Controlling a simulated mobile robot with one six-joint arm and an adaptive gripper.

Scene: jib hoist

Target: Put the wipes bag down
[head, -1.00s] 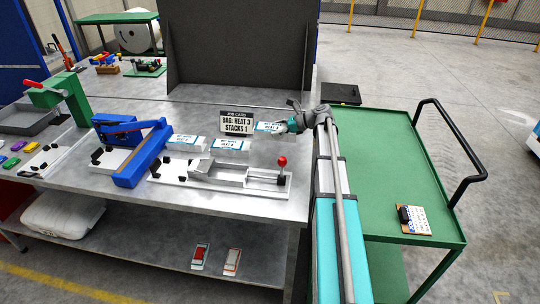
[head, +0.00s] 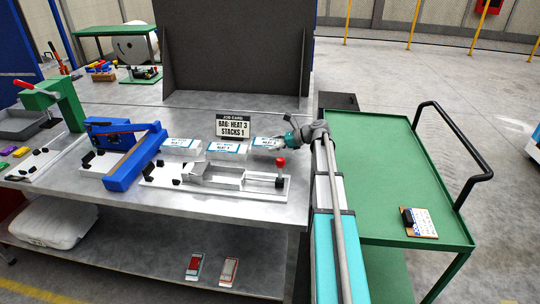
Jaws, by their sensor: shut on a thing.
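My gripper (head: 280,142) is shut on the right-hand wipes bag (head: 266,142), a white pack with a blue-and-white label. The fingers come from the right and hide that end of the bag. The bag is low over the steel bench (head: 212,205); I cannot tell whether it touches the top. Two similar bags lie to its left, a middle one (head: 227,148) and a left one (head: 181,145). The job card (head: 233,126) stands just behind the bags and reads "BAG: HEAT 3, STACKS 1".
In front of the bags is a fixture with a red knob (head: 280,162). A blue lever press (head: 135,160) and a green press (head: 52,100) stand left. A dark panel (head: 235,50) rises behind. A green cart (head: 390,180) stands right, bearing a clipboard (head: 420,222).

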